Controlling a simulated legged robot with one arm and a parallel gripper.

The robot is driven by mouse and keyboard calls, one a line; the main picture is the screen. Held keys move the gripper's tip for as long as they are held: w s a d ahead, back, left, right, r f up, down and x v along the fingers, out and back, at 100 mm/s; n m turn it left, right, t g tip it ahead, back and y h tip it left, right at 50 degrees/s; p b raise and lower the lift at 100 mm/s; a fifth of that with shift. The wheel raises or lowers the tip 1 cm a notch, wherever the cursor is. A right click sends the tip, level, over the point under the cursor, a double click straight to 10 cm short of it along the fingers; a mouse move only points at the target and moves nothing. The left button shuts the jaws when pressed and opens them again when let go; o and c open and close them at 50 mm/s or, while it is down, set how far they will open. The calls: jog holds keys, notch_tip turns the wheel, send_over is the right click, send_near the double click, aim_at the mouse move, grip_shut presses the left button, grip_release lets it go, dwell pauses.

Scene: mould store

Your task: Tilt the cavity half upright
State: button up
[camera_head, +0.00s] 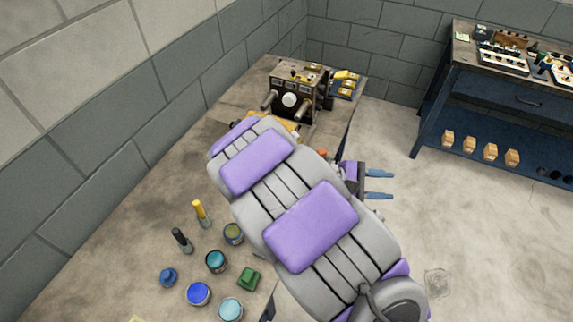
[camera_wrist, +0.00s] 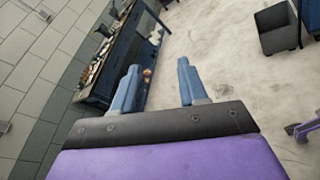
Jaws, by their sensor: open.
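A dark metal mould half (camera_head: 295,92) with a round pale face stands at the far end of the workbench (camera_head: 180,130) in the head view. It looks like the cavity half, but I cannot be sure. My gripper (camera_head: 380,185) is to the right of the bench, over the floor, apart from the mould block. In the wrist view my gripper (camera_wrist: 158,85) shows two blue fingers spread wide with nothing between them. My own arm covers the middle of the bench and whatever lies under it.
Several paint or grease tins (camera_head: 198,293) and upright tools (camera_head: 201,213) stand at the near left of the bench. A blue bench (camera_head: 500,105) with tools stands at the back right. A grey bin (camera_wrist: 277,28) shows in the wrist view. The floor (camera_head: 480,220) between is clear.

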jog(key=w+a+f+n+t, duration=0.5)
jog(key=w+a+n+t, duration=0.15)
jog(key=a, duration=0.25)
jog(key=a+f+n+t+y, duration=0.95)
jog(key=a+f+n, duration=0.35)
jog(key=a+f, duration=0.7)
jog(key=b+x, duration=0.1)
jog(key=x, duration=0.4)
jog(key=a+r+x, duration=0.1)
jog(key=x, duration=0.5)
jog(key=b+x, duration=0.1)
jog(key=x, duration=0.5)
jog(key=shift+w+a+r+b, duration=0.25)
jog(key=shift+a+b, duration=0.05)
jog(key=shift+a, duration=0.05)
grip_shut()
